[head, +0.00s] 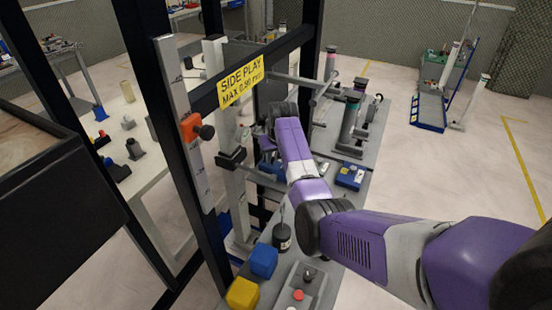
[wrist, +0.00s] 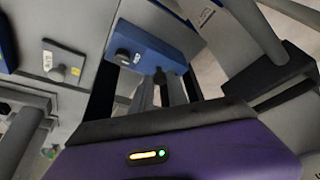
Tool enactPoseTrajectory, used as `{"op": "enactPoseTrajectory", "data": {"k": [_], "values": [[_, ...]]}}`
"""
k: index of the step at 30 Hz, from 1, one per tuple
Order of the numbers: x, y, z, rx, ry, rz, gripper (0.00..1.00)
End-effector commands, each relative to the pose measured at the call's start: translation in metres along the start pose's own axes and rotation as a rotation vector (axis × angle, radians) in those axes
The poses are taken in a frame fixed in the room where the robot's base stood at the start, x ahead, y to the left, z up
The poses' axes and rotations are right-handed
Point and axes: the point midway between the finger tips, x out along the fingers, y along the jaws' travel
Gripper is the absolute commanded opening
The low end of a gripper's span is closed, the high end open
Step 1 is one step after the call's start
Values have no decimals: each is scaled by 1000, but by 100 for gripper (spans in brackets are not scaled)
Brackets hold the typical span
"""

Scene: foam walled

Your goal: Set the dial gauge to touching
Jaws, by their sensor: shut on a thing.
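My gripper (wrist: 160,88) shows in the wrist view as dark fingers beyond my purple wrist, close together on a small dark part below a blue block.
Dark frame posts (head: 208,240) and a crossbar with a yellow SIDE PLAY sign (head: 241,81) stand left of my arm. A blue block (head: 263,261), a yellow block (head: 242,294) and a red-button box (head: 303,290) sit on the bench below.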

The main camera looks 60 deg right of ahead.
Motion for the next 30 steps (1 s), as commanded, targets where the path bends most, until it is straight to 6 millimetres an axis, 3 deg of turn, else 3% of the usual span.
{"op": "enactPoseTrajectory", "data": {"k": [1, 2, 5, 17, 27, 30], "values": [[0, 0, 0, 0, 1, 0, 0], [0, 0, 0, 0, 1, 0, 21], [0, 1, 0, 0, 1, 0, 41], [-2, 4, 3, 1, -1, 0, 41], [-17, 39, 35, 3, -1, 2, 41], [-33, 38, 34, 0, 4, 1, 41]]}}
